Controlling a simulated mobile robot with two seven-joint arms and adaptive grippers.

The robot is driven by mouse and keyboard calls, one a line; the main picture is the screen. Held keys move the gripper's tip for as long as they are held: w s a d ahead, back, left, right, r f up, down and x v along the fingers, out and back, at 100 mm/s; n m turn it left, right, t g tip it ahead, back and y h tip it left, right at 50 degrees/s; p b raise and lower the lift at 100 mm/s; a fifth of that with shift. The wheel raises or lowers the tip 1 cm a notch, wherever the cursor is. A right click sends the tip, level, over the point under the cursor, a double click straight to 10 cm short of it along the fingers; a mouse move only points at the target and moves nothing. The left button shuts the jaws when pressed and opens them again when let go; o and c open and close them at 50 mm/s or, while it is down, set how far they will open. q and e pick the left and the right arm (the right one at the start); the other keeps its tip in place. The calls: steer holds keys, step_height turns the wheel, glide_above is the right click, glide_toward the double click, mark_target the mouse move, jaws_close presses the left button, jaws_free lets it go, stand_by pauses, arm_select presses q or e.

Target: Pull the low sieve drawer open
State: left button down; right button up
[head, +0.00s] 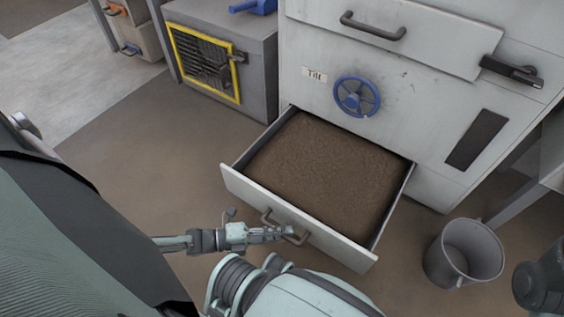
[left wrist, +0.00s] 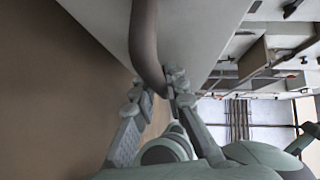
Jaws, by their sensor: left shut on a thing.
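The low sieve drawer (head: 296,220) stands well out from the base of the pale grey machine in the head view, with a brown, grainy fill inside. Its brown bow handle (head: 297,238) is on the front panel. My left gripper (head: 286,232) is at that handle, its fingers closed around it. In the left wrist view the handle (left wrist: 146,45) runs down between the fingertips of my left gripper (left wrist: 158,88), against the pale drawer front (left wrist: 200,35). My right gripper is not clearly seen; only a dark part of my own body shows at the lower right.
A grey bucket (head: 464,253) stands on the floor right of the drawer. The machine (head: 420,110) carries a blue handwheel (head: 356,96) and an upper drawer handle (head: 372,26). A grey cabinet with a yellow-framed grille (head: 205,62) is at the left. Brown floor left of the drawer is clear.

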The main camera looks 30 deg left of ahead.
arm_select(q)
steer(key=c, duration=1.5)
jaws_free()
steer(key=shift+c, duration=0.2)
steer(key=v, duration=1.2)
